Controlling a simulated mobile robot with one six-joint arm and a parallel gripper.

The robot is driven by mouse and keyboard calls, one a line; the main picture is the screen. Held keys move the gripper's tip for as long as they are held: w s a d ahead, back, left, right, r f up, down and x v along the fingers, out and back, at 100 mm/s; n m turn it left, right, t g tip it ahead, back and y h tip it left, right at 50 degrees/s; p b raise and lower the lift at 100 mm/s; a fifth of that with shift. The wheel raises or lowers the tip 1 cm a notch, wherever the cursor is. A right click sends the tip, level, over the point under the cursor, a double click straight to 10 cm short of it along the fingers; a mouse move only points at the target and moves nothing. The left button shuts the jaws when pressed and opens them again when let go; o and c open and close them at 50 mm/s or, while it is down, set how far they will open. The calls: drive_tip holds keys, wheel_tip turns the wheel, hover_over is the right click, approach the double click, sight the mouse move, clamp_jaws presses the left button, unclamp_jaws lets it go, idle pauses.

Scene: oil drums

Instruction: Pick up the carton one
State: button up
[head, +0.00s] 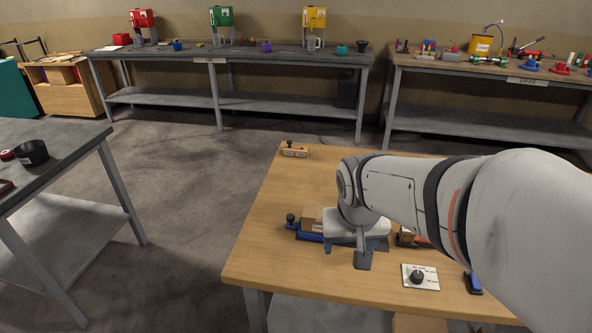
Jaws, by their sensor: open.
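A small brown block that looks like a carton (311,214) stands on the wooden table, in or on a blue holder (310,237). My gripper hides its right side. My gripper (362,252) is open and points down over the table, just right of the brown block. One dark fingertip shows clearly; the other is mostly hidden. I cannot tell whether anything lies between the fingers. Another brown item (408,237) shows partly behind my arm, on the right.
A white plate with a black knob (420,277) and a dark blue item (473,282) lie near the front edge. A wooden block (294,150) sits at the back left corner. The table's left part is clear.

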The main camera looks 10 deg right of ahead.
sight(320, 221)
drive_tip(key=o, duration=0.5)
drive_tip(key=shift+m+t+h, duration=0.3)
drive_tip(key=shift+m+t, duration=0.2)
drive_tip(key=shift+m, duration=0.3)
drive_tip(key=w+p, duration=0.1)
drive_tip(key=w, duration=0.3)
drive_tip(key=w+f+p, duration=0.1)
drive_tip(key=w, duration=0.6)
drive_tip(key=shift+w+a+f+p, duration=0.15)
drive_tip(key=shift+w+a+p, duration=0.05)
drive_tip(key=shift+w+p, duration=0.2)
drive_tip(key=shift+c, duration=0.2)
drive_tip(key=shift+o, duration=1.2)
drive_tip(key=shift+m, duration=0.4)
drive_tip(key=w+f, duration=0.1)
drive_tip(key=w, duration=0.1)
drive_tip(key=w+a+f+p, duration=0.1)
drive_tip(key=w, duration=0.1)
drive_tip(key=w+f, duration=0.1)
drive_tip(key=w, duration=0.1)
drive_tip(key=shift+w+a+f+p, duration=0.15)
drive_tip(key=shift+w+p, duration=0.05)
drive_tip(key=shift+p, duration=0.1)
drive_tip(key=shift+t, duration=0.3)
drive_tip(key=shift+w+p+x, duration=0.1)
drive_tip(key=shift+p+x, duration=0.1)
drive_tip(key=shift+x, duration=1.85)
drive_tip(key=shift+w+p+x, duration=0.15)
drive_tip(key=shift+x, duration=1.85)
